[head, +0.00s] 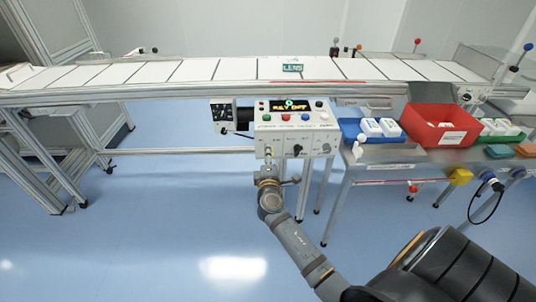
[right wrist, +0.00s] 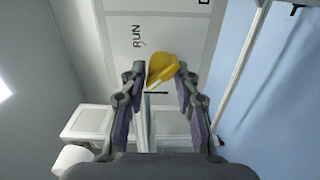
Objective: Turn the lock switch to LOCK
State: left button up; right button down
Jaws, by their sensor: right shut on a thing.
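The lock switch is a yellow knob (right wrist: 162,67) on the pale front of the control panel, close up in the right wrist view. The word RUN is printed beside it, and part of another mark shows at the top edge. No LOCK label can be read, and I cannot tell which setting the knob points to. My right gripper (right wrist: 160,75) is shut on the knob, one finger on each side. In the head view the right gripper (head: 268,160) is at the lower left of the control box (head: 297,132) and largely hides the switch. My left gripper is not in view.
A white conveyor (head: 215,72) runs across behind the box, with a green tag on it. To the right, a metal bench (head: 385,172) carries a blue tray (head: 352,132), a red bin (head: 415,122) and a green tray. Open blue floor lies in front.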

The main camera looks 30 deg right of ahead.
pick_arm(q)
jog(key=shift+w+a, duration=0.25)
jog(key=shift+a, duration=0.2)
pick_arm(e)
jog(key=shift+f, duration=0.2)
jog(key=c, duration=1)
grip_release()
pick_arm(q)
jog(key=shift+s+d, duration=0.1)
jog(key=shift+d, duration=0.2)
pick_arm(e)
jog(key=v, duration=0.7)
jog(key=shift+s+a+r, duration=0.1)
jog(key=shift+s+a, duration=0.05)
jog(key=shift+s, duration=0.15)
